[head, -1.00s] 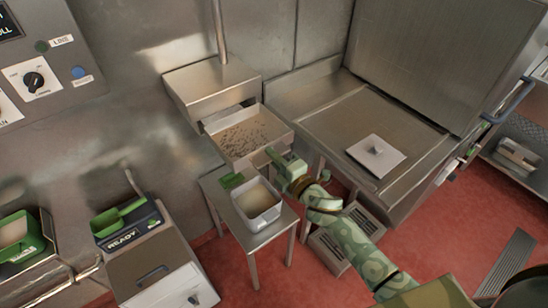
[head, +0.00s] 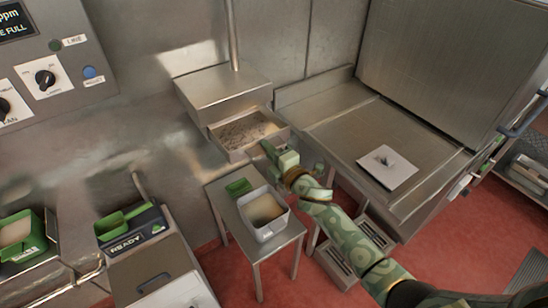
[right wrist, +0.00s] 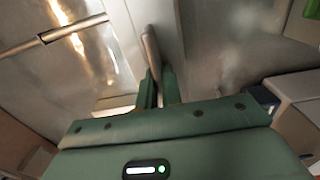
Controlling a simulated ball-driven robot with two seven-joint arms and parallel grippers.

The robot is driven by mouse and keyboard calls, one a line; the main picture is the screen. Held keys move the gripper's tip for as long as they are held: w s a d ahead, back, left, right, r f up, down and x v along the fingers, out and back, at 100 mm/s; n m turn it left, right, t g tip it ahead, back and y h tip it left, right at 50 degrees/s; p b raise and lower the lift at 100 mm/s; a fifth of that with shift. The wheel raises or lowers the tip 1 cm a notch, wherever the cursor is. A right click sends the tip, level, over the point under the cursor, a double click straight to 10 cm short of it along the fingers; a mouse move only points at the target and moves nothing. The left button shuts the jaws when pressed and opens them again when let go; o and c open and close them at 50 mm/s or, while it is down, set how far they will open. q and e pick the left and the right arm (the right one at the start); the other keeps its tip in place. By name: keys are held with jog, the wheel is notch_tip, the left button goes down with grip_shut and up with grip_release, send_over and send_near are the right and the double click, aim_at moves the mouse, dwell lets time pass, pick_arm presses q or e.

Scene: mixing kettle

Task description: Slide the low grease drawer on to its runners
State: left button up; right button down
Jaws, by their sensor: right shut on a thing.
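The low grease drawer (head: 231,154) is a shallow metal tray with speckled, dirty-looking residue on its floor. It sits at the mouth of a steel housing (head: 222,88) on the wall, its back part under the housing and its front part sticking out. My right gripper (head: 268,150) is shut on the drawer at its front right side. In the right wrist view its green fingers (right wrist: 157,92) close around a thin upright metal piece. The runners are hidden under the housing. My left gripper is not in view.
A small steel table (head: 222,203) stands below the drawer, with a pale tub (head: 268,229) and a green scoop-like piece (head: 238,187). A steel counter bearing a square lid (head: 388,168) is to the right.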

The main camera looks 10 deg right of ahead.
aim_at(245, 132)
jog(key=shift+b+x, duration=0.65)
jog(key=shift+x, duration=1.05)
jog(key=shift+w+r, duration=0.1)
jog(key=shift+b+x, duration=1)
jog(key=shift+x, duration=0.45)
jog(key=b+x, duration=0.3)
jog(key=x, duration=0.2)
jog(key=shift+b, duration=0.3)
jog(key=shift+w+a+b, duration=0.25)
jog(key=shift+w+b, duration=0.1)
jog(key=shift+w, duration=0.3)
jog(key=shift+w+a+f+b, duration=0.1)
jog(key=shift+w+f+b, duration=0.2)
jog(key=shift+b, duration=0.2)
